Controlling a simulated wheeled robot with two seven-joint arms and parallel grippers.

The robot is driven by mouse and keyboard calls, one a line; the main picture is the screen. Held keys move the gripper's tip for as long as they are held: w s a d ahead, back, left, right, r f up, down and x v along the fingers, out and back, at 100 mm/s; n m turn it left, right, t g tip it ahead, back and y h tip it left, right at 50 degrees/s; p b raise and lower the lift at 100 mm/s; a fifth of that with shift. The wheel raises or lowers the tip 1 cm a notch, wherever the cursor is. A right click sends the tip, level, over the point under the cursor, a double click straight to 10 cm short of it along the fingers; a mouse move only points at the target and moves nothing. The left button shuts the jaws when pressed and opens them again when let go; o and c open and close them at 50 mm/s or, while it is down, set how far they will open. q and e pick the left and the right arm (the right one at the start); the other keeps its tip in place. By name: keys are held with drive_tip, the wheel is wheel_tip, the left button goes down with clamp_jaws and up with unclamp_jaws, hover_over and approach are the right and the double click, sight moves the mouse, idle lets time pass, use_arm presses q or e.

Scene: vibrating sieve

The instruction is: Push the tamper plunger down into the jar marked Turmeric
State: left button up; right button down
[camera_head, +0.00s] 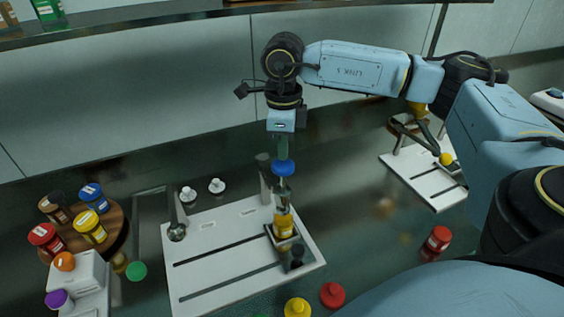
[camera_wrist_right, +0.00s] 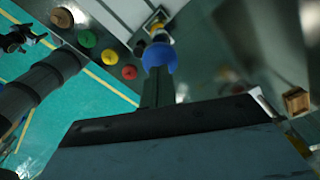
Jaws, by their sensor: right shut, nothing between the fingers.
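The tamper plunger has a blue round knob (camera_head: 283,168) and a pale shaft, and stands upright in a jar with yellow contents (camera_head: 284,222). The jar is at the right part of a white slotted board (camera_head: 205,226); I cannot read its label. My right gripper (camera_head: 283,153) is shut and empty, pointing down directly above the knob. Its tips are at the knob or very close; I cannot tell if they touch. In the right wrist view the knob (camera_wrist_right: 159,58) shows just past the shut fingers (camera_wrist_right: 158,88).
A round wooden stand (camera_head: 118,228) with several coloured-lid jars is at the left. Red (camera_head: 332,294) and yellow (camera_head: 298,309) lids lie in front of the board. A red jar (camera_head: 437,240) and a second white board (camera_head: 425,175) are at the right. A shelf (camera_head: 180,15) runs above.

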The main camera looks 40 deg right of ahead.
sight(283, 163)
drive_tip(key=shift+f+b, duration=2.4)
drive_tip(key=shift+f, duration=1.05)
use_arm(q)
drive_tip(key=f, duration=0.1)
drive_tip(key=a+f, duration=0.1)
drive_tip(key=f, duration=0.3)
drive_tip(key=shift+s+a+f, duration=0.1)
drive_tip(key=shift+a, duration=0.3)
